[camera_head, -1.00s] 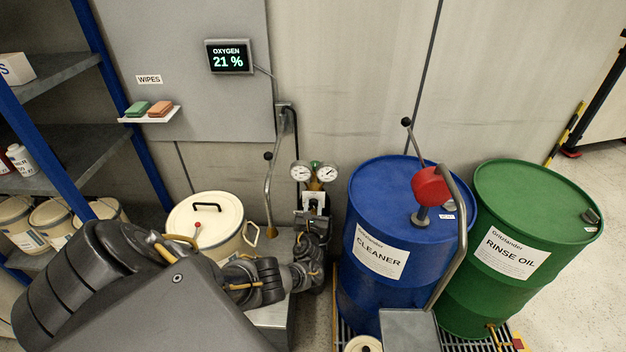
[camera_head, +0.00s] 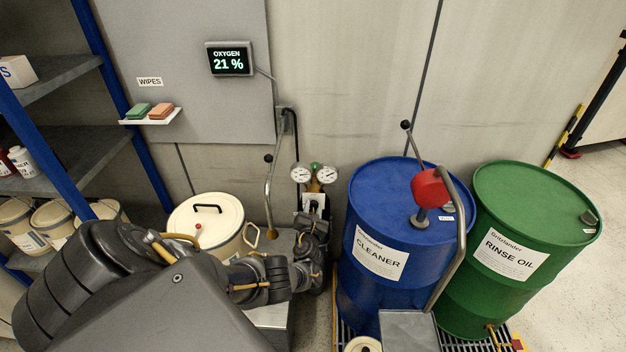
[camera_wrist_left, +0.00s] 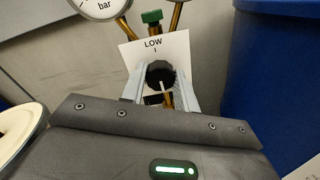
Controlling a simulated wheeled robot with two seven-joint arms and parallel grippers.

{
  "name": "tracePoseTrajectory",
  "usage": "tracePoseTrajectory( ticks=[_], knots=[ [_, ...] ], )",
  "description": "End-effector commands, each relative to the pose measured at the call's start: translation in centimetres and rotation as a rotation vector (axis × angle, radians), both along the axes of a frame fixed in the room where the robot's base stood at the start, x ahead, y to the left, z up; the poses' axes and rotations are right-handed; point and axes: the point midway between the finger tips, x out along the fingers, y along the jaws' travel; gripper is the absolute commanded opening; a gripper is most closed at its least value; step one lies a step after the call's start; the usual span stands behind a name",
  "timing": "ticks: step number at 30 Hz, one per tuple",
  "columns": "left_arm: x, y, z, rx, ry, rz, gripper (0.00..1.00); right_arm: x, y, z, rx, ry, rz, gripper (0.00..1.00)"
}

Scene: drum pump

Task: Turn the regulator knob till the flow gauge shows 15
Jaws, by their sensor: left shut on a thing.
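The regulator stands by the wall between the cream pot and the blue drum, with two round dial gauges (camera_head: 301,174) (camera_head: 327,174) on top; their needles are too small to read. In the left wrist view one dial marked "bar" (camera_wrist_left: 100,5) is cut off by the top edge. The black regulator knob (camera_wrist_left: 159,76) has a light pointer line and sits in front of a white card (camera_wrist_left: 152,46) reading "LOW". My left gripper (camera_wrist_left: 161,88) is shut on the knob, one finger on each side. In the head view my left arm largely hides the gripper. My right gripper is not in view.
A blue cleaner drum (camera_head: 376,290) with a red-topped pump stands close to the right of the regulator. A green drum (camera_head: 535,200) is further right. A lidded cream pot (camera_head: 205,220) stands to the left. An oxygen display (camera_head: 229,58) on the wall reads 21 %.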

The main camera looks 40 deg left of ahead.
Motion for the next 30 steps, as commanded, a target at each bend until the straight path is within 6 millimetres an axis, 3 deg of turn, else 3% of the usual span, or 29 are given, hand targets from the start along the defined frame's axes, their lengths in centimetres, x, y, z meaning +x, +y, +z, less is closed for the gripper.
tracePoseTrajectory(
  ticks=[2,3,8,19,30],
  knots=[
    [0.0,-0.2,-0.2,-0.003,0.003,-0.002,0.08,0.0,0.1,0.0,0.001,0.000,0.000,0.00],
    [0.0,-0.2,-0.2,-0.003,0.004,-0.002,0.33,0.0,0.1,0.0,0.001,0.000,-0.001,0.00],
    [0.0,-0.1,-0.2,-0.003,0.002,-0.002,0.52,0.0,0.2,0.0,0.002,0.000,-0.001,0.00],
    [-0.6,-0.6,0.1,-0.002,0.001,-0.001,0.52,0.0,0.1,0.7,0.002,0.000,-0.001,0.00],
    [-6.4,-5.1,0.2,-0.005,0.003,-0.002,0.52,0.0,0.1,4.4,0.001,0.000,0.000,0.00]
  ],
)
